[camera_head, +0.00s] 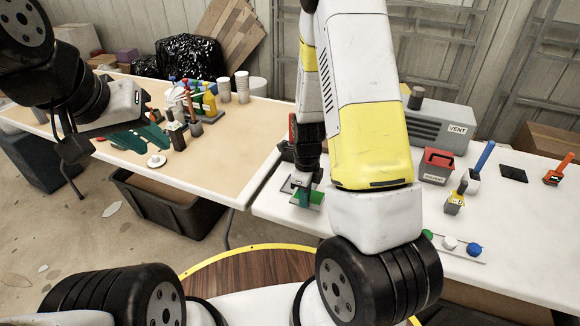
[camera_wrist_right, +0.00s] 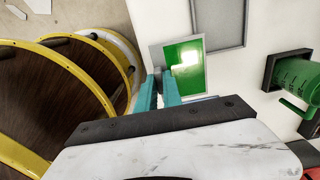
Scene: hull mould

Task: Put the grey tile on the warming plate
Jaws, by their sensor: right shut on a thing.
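My right gripper (camera_wrist_right: 160,92) has its teal fingers shut on one edge of a thin square tile (camera_wrist_right: 178,66). The tile has a grey rim and a shiny green middle in the right wrist view. In the head view the right gripper (camera_head: 304,194) is low over the near left part of the white table, with the grey tile (camera_head: 317,198) partly behind it. My left gripper (camera_head: 143,139) is open and empty by the tan-topped table.
A green jug (camera_wrist_right: 295,78) stands right of the tile in the wrist view. The white table holds a red bin (camera_head: 437,166), a grey VENT box (camera_head: 430,125), a black flat pad (camera_head: 513,173) and a button strip (camera_head: 462,248). Bottles and cups crowd the tan-topped table (camera_head: 235,140).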

